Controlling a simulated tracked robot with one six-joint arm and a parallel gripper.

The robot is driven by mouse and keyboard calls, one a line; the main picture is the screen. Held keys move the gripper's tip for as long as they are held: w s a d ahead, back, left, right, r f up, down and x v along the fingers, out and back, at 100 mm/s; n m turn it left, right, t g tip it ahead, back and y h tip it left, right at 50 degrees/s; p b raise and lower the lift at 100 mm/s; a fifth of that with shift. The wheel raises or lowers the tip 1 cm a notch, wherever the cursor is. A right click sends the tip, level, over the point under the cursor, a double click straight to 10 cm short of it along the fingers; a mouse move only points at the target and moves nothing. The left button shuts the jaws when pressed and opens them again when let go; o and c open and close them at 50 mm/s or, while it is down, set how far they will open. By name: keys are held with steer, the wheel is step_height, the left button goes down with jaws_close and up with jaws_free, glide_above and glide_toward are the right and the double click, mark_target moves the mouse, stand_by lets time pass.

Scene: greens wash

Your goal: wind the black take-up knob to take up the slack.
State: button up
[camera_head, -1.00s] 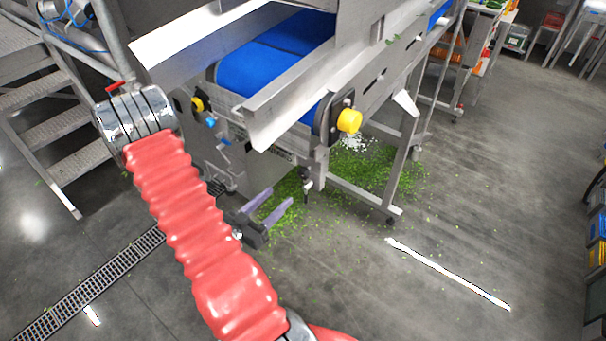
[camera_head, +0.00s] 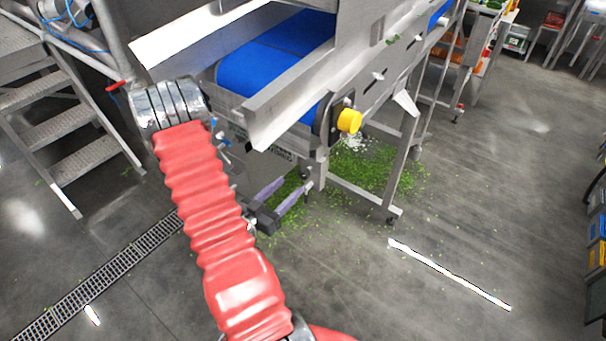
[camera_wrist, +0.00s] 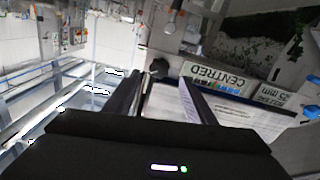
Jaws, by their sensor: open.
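The black knob (camera_wrist: 158,68) shows in the wrist view as a small dark knob just beyond and between my fingertips. It sits beside a sign reading CENTRED (camera_wrist: 220,78). My gripper (camera_wrist: 154,80) is open, with a dark finger on either side of the view and nothing between them; contact with the knob cannot be told. In the head view my gripper (camera_head: 295,184) is low beside the conveyor frame, its two pale purple fingers apart. I cannot make out the black knob in the head view.
The conveyor with its blue belt (camera_head: 275,50) stands above my gripper. Green scraps (camera_head: 375,170) litter the floor beneath. Metal steps (camera_head: 85,130) stand at left. Open floor lies at right.

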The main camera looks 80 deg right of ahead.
mark_target(300, 175)
steer(key=shift+x, duration=4.3)
steer(key=shift+c, duration=0.5)
steer(key=c, duration=0.9)
steer(key=shift+c, duration=0.2)
steer(key=shift+n, duration=0.7)
